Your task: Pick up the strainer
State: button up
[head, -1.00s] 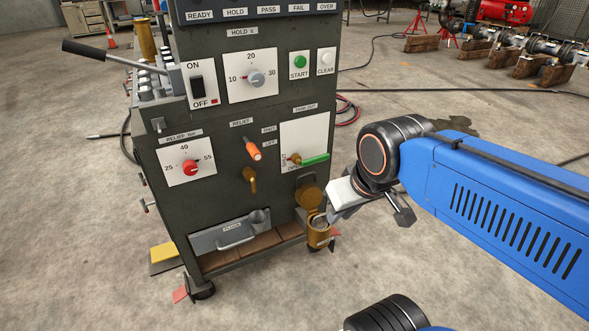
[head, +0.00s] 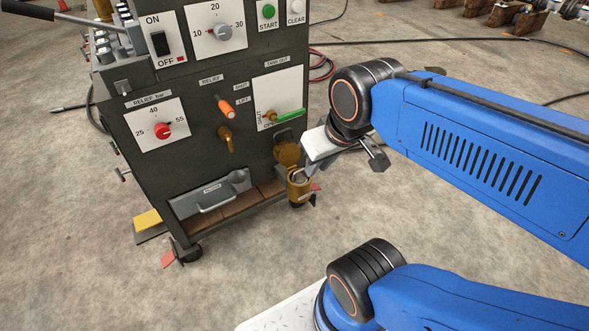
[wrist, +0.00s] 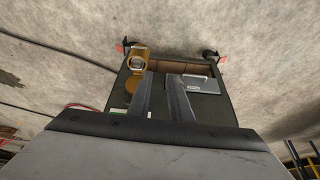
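A brass cup-shaped fitting (head: 299,188) sits low at the cabinet's right front corner. It shows in the wrist view (wrist: 138,50) with a pale ring in its mouth, which looks like the strainer (wrist: 137,66); I cannot clearly tell strainer from housing. A round brass cap (head: 287,153) is just above the cup in the head view. My gripper (head: 306,172) is close by the cup, partly in front of it. In the wrist view, my two fingers (wrist: 160,76) are apart with nothing between them, and the cup lies left of their tips.
The dark cabinet (head: 195,95) carries knobs, an orange-handled lever (head: 225,106) and a green-handled valve (head: 285,116). Red tabs stand by the wheels. The concrete floor (head: 250,270) in front is clear.

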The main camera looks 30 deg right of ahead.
aim_at(299, 179)
jog(key=i+l, duration=0.1)
jog(key=l, duration=0.25)
jog(key=i+l+z, duration=0.15)
jog(key=l, duration=0.6)
jog(key=i+l+z, duration=0.1)
jog(key=l, duration=0.25)
jog(key=i+l+z, duration=0.1)
jog(key=l, duration=0.25)
jog(key=i, duration=0.1)
